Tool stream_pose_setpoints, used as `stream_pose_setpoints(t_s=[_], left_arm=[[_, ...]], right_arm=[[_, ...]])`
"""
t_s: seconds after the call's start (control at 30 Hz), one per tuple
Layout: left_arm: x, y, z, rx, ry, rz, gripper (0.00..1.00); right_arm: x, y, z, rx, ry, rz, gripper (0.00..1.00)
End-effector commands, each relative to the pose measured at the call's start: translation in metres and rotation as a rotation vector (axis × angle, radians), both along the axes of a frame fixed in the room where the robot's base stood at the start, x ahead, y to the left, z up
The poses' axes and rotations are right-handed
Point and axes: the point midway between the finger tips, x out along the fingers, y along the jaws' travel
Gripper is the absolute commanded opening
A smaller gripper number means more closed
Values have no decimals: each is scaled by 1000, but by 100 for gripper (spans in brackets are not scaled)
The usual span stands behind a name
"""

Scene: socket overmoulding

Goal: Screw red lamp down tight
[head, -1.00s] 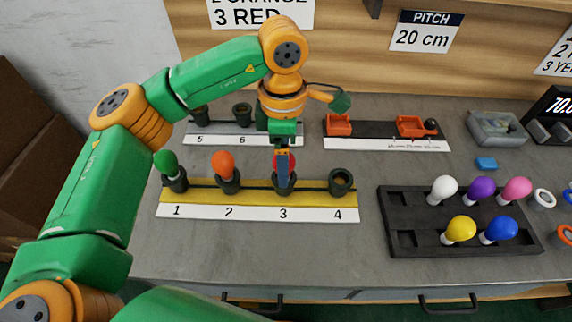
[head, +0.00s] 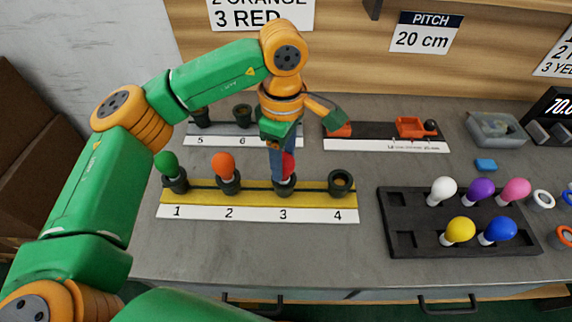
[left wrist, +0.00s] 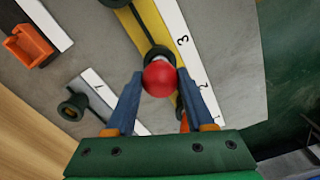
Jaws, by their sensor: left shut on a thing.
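The red lamp (head: 288,164) stands upright in the socket (head: 284,187) at position 3 of the yellow strip (head: 257,192). My left gripper (head: 283,160) comes down on it from above, its blue fingers on the lamp's sides and hiding much of it. In the left wrist view the red lamp (left wrist: 159,79) sits between the two fingertips, over the dark socket. My left gripper is shut on it. My right gripper is not in view.
A green lamp (head: 166,162) and an orange lamp (head: 223,163) stand in sockets 1 and 2. Socket 4 (head: 340,182) is empty. A black tray (head: 398,213) with several coloured lamps lies to the right. Behind is a grey strip (head: 222,140) with more sockets.

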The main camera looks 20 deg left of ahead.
Motion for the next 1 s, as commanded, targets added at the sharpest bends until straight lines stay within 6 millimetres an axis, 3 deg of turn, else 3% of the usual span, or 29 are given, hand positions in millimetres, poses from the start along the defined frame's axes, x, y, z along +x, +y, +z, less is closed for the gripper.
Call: stream_pose_setpoints(t_s=[0.2,0.47,0.7,0.93,1.0], left_arm=[[0,0,0,0,1,-357,11],[0,0,-1,0,0,-396,11],[0,0,-1,0,0,-773,11],[0,0,-2,0,0,-793,11],[0,0,-1,0,0,-873,11]], right_arm=[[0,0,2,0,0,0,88],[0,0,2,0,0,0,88],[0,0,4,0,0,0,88],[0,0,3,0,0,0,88],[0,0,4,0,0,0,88]])
